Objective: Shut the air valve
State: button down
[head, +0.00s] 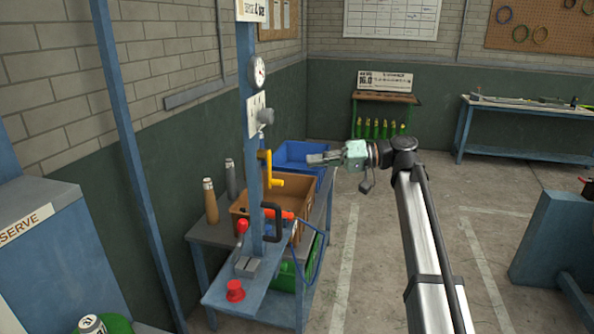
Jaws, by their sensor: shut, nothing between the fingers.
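A blue post (250,140) carries a round gauge (258,72), a grey round knob (267,116) on a pale plate, and a yellow cranked handle (271,179) below them. The yellow handle looks like the valve's lever, but I cannot read a label on it. Its lower arm points right. My gripper (312,159) is shut and empty, pointing left, to the right of the yellow handle and apart from it in the picture. It appears in front of the blue bin (292,151). The depth gap to the handle is hard to judge.
Lower on the post are a dark bracket (278,222), an orange-red part (279,214), and a red-knobbed lever (242,227). A red knob (235,291) sits on the bench. A brown crate (241,208) and blue hose (322,250) are close by.

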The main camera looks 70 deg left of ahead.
jog(key=shift+b+v, duration=0.4)
jog(key=shift+v, duration=1.65)
jog(key=shift+a, duration=0.1)
jog(key=shift+f, duration=0.1)
